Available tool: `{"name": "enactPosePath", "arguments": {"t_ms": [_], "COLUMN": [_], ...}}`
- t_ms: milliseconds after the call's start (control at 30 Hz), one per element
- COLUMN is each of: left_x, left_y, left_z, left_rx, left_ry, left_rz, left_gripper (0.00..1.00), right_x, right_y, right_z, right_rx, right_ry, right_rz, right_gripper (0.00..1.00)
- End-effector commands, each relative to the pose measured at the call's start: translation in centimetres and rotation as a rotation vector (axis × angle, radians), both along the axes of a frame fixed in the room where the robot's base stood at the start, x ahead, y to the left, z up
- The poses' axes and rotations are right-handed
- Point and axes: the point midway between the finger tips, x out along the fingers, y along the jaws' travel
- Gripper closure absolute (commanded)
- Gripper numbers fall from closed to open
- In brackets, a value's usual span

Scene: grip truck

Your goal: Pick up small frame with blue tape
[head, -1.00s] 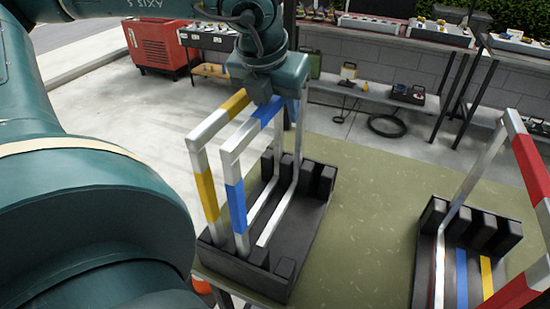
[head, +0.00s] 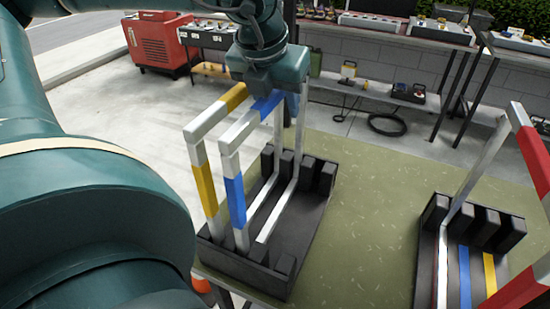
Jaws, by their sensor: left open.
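The small silver frame with blue tape (head: 235,200) stands upright in the black slotted rack (head: 310,218), on the right of a silver frame with yellow tape (head: 205,190). Blue bands show on its near upright and its top bar. My left gripper (head: 268,98) is directly over the blue-taped top bar, pointing down, with its jaws open. Its body hides part of the top bars, and I cannot tell whether the fingers touch the frame. My right gripper is not in view.
A second black rack (head: 428,225) on the right of the green table (head: 365,210) holds a red-taped frame (head: 532,160); blue and yellow strips mark its empty slots. The table between the racks is clear. A red machine (head: 155,42) and shelves stand behind.

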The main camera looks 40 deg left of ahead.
Motion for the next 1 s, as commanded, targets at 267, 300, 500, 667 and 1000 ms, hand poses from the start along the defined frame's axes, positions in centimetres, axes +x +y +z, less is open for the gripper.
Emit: {"name": "enactPosePath", "arguments": {"t_ms": [267,300,500,667,1000], "left_x": [-0.01,-0.01,-0.01,-0.01,-0.01], "left_y": [0.01,0.01,0.0,0.0,0.0], "left_z": [-0.04,-0.04,-0.06,-0.06,-0.07], "left_rx": [0.0,0.0,0.0,0.0,0.0], "left_ry": [0.0,0.0,0.0,0.0,0.001], "left_rz": [0.0,0.0,0.0,0.0,0.0], "left_gripper": [0.58,0.58,0.71,0.84,1.0], "right_x": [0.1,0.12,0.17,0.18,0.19], "right_y": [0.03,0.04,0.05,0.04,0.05], "right_z": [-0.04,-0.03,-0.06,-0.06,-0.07], "right_rx": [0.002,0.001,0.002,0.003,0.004], "right_ry": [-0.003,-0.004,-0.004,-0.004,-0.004], "right_rz": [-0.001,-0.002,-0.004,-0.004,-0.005], "right_gripper": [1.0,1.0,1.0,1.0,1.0]}}
